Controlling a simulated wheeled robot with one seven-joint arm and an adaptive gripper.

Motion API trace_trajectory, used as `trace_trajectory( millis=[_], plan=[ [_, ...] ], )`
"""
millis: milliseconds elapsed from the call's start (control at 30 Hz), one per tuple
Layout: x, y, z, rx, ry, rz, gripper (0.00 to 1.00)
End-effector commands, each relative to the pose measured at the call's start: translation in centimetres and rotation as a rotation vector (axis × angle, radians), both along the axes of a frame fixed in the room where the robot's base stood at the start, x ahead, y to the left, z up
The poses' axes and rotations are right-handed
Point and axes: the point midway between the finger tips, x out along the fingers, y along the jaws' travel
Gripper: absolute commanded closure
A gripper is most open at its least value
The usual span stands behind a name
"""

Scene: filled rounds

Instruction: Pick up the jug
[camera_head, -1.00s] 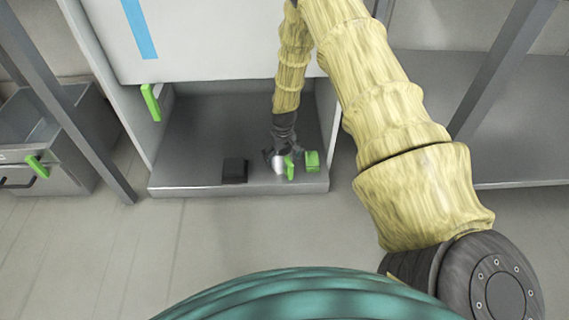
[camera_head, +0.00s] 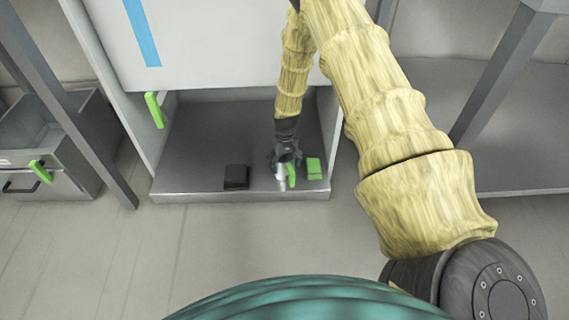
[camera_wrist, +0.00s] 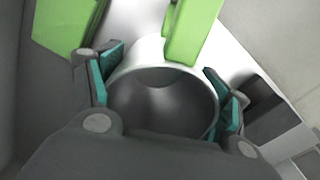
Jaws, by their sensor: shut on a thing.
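The jug (camera_head: 281,176) is a small metal vessel with a light green handle, near the front of the low grey shelf of the white cabinet. My gripper (camera_head: 285,160) reaches down over it from above. In the wrist view the jug (camera_wrist: 160,92) shows its round open mouth and dark inside, with the green handle at the top of the picture. My gripper (camera_wrist: 168,98) has one teal-padded finger on each side of the jug's wall and is shut on it. I cannot tell whether the jug's base touches the shelf.
A green block-like thing (camera_head: 314,168) is close on the jug's right, and a black box (camera_head: 236,177) is to its left. The shelf's front edge (camera_head: 200,197) is near. The cabinet's white front (camera_head: 215,45) hangs above, with a green handle (camera_head: 155,108) at its left.

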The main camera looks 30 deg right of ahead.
Motion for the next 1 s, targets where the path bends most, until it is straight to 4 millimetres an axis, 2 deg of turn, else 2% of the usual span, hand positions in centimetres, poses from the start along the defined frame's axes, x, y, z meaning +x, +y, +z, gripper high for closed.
trace_trajectory(
  millis=[33, 67, 167, 500, 700, 1000],
  plan=[
    [0.0, 0.0, 1.1, 0.0, 0.0, 0.0, 0.68],
    [0.0, 0.0, 1.5, 0.0, 0.0, 0.0, 0.74],
    [0.1, 0.0, 3.1, 0.0, -0.001, 0.001, 0.74],
    [-6.0, 5.8, 3.6, 0.0, 0.002, 0.002, 0.74],
    [-9.0, 8.7, 3.8, 0.0, 0.001, 0.003, 0.74],
    [-11.2, 10.8, 3.9, 0.0, -0.001, 0.001, 0.74]
  ],
)
